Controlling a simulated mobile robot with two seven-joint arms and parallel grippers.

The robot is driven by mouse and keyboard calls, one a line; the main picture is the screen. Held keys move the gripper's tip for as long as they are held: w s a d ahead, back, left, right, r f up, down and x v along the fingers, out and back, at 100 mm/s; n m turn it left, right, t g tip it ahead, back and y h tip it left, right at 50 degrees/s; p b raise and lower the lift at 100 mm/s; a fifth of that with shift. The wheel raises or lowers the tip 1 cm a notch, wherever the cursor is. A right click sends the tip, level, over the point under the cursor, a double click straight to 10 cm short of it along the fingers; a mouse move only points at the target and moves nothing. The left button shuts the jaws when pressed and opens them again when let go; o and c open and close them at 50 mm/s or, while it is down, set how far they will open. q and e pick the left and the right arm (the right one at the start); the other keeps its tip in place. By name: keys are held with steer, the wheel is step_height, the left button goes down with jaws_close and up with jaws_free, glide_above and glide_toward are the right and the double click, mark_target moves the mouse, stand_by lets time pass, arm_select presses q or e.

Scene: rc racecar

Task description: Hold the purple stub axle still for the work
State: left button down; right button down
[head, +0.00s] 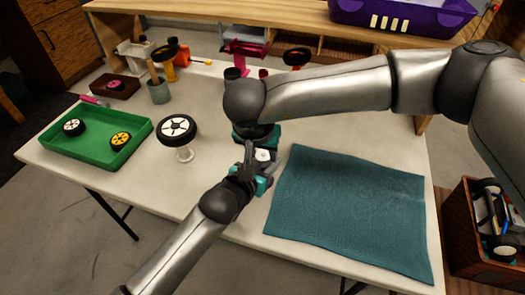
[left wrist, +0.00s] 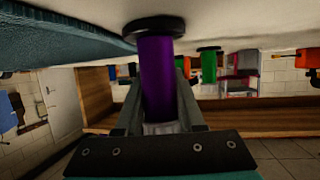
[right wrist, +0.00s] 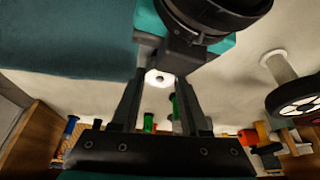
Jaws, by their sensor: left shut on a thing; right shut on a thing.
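The purple stub axle (left wrist: 157,75) stands on a round black base in the left wrist view. My left gripper (left wrist: 160,110) is shut around it. A small white piece (right wrist: 158,77) with a dark centre sits between the fingertips of my right gripper (right wrist: 157,84), which is shut on it. The white piece also shows in the head view (head: 262,155), where my two grippers meet closely at the table's middle. There the grippers hide the purple axle. Whether the white piece touches the axle I cannot tell.
A teal mat (head: 345,210) lies to the right. A green tray (head: 95,150) with two wheels is at the far left. Coloured stands and a cup (head: 158,92) are behind.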

steer(key=shift+m, duration=0.3)
steer(key=shift+w+a+m+g+h, duration=0.1)
steer(key=shift+m+g+h, duration=0.3)
steer(key=shift+m, duration=0.95)
steer(key=shift+w+a+m+g+h, duration=0.1)
steer(key=shift+m+h, duration=0.6)
steer(key=shift+m, duration=0.65)
steer(key=shift+s, duration=0.1)
steer(key=shift+c, duration=1.9)
jaws_free()
steer(key=v, duration=1.2)
